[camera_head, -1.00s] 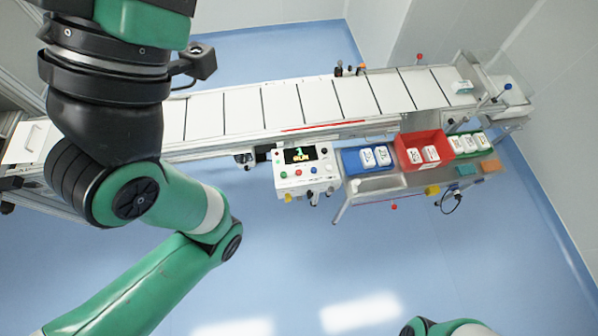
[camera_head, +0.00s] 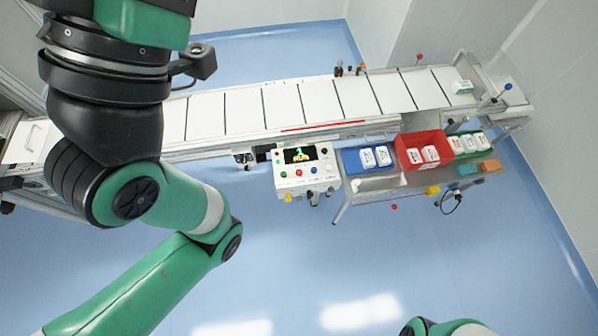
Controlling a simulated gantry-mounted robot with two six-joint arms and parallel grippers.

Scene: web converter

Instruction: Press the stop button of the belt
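The white control box (camera_head: 306,177) stands at the front side of the belt (camera_head: 279,106), near its middle. A small dark screen (camera_head: 299,155) with a green figure and orange text, too small to read, is on its top. Below the screen is a row of small buttons, among them a green button (camera_head: 284,174) and a red button (camera_head: 298,173). No label marking the stop button is readable. Neither gripper is in view. My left arm fills the left side and runs out at the bottom left; only a bit of my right arm shows at the bottom edge.
Right of the box, a rack holds a blue bin (camera_head: 352,160), a red bin (camera_head: 412,139) and a green bin (camera_head: 485,142) with white packs in them. A white pack (camera_head: 462,87) lies near the belt's right end. The blue floor before the box is clear.

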